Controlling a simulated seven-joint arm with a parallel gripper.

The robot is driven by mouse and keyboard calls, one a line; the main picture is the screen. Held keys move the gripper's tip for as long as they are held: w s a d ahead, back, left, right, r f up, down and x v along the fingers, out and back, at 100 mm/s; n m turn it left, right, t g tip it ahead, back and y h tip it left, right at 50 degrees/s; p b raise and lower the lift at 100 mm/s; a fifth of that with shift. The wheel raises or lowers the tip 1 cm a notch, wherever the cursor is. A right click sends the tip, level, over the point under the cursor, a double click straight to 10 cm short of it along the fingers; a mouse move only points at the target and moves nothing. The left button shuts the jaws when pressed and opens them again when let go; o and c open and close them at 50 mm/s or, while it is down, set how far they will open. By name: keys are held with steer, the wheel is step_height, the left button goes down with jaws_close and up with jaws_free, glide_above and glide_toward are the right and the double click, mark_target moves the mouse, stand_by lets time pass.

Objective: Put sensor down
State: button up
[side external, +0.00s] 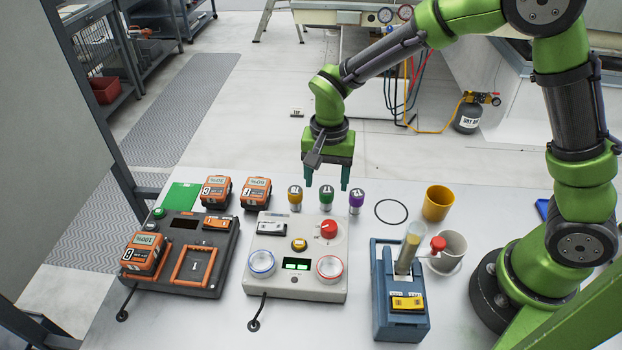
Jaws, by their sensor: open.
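Three small capped cylinders, likely the sensors, stand in a row on the white table: a yellow-banded one (295,198), a green-banded one (327,199) and a purple-banded one (357,201). My gripper (327,187) points down with its fingers apart. In the picture it lies just above and around the top of the green-banded cylinder. Nothing shows held between the fingers. I cannot tell whether they touch that cylinder. A light grey console (254,285) in front has a blue-ringed round well (262,263), a red-ringed round well (330,267) and a red knob (328,230).
A dark charging dock (215,265) holds an orange pack (145,252) at left. Two orange packs (216,190) (256,192) stand behind. At right are a blue stand (385,320), a white cup (452,245), an orange cup (438,203) and a black ring (377,216).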

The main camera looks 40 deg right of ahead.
mark_target(327, 189)
step_height(327, 189, down, 4)
steer(key=shift+d+f, duration=0.1)
steer(key=shift+f, duration=0.15)
steer(key=shift+c, duration=0.4)
